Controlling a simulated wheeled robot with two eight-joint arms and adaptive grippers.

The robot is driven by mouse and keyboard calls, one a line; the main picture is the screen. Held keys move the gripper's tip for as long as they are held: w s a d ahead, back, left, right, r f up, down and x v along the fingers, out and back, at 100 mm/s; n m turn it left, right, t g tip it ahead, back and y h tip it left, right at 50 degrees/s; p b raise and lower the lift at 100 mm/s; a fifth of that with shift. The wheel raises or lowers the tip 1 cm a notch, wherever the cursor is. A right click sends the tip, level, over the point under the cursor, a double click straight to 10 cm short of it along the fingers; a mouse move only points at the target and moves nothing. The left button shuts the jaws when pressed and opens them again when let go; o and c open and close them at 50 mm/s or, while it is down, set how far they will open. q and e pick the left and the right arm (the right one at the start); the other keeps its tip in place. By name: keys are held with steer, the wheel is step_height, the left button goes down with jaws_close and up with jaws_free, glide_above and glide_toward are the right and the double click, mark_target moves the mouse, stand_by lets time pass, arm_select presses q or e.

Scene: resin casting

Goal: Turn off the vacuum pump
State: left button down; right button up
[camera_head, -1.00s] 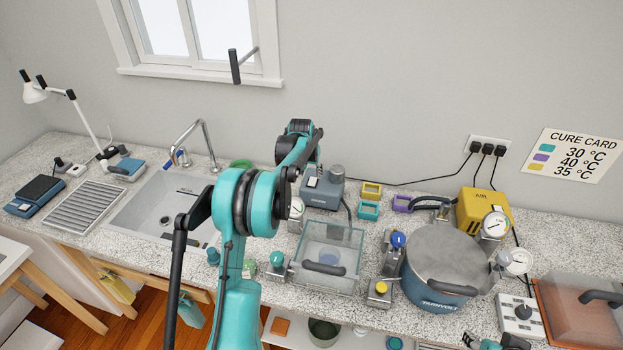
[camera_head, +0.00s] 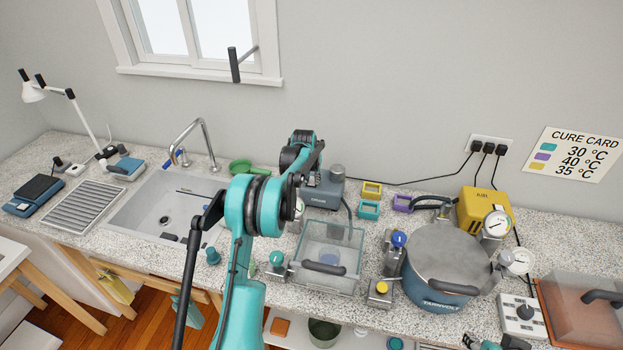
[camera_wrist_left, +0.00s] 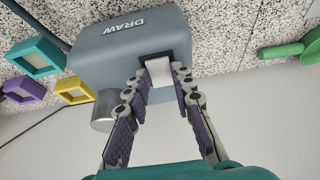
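The vacuum pump (camera_head: 325,192) is a blue-grey box with a cylinder on top, at the back of the counter in the head view. In the left wrist view the pump body (camera_wrist_left: 105,55) fills the upper middle and bears the word DRAW. Its pale rocker switch (camera_wrist_left: 160,71) sits in a dark frame. My left gripper (camera_wrist_left: 161,82) is open, its two fingertips apart on either side of the switch, close to the pump face. I cannot tell whether they touch it. In the head view my left arm hides the switch and the fingertips. My right gripper's fingers are not in view.
A clear vacuum chamber (camera_head: 319,270) stands in front of the pump, and a pressure pot (camera_head: 438,290) to its right. Small yellow (camera_head: 372,188), teal (camera_head: 369,210) and purple (camera_head: 402,203) frames lie right of the pump. The sink (camera_head: 150,215) is at left.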

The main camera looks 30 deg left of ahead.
mark_target(311, 185)
arm_select(q)
steer(key=shift+w+r+g+p, duration=0.2)
steer(key=shift+w+g+p, duration=0.05)
steer(key=shift+g+p, duration=0.25)
steer(key=shift+w+a+g+h+p, duration=0.15)
steer(key=shift+g+h+p, duration=0.15)
steer(key=shift+g+p, duration=0.35)
steer(key=c, duration=1.3)
jaws_free()
steer(key=r, duration=0.4)
steer(key=s+r, duration=0.1)
steer(key=r, duration=0.6)
steer(key=shift+s+d+r, duration=0.25)
steer(key=shift+s+r, duration=0.05)
steer(key=shift+r, duration=0.1)
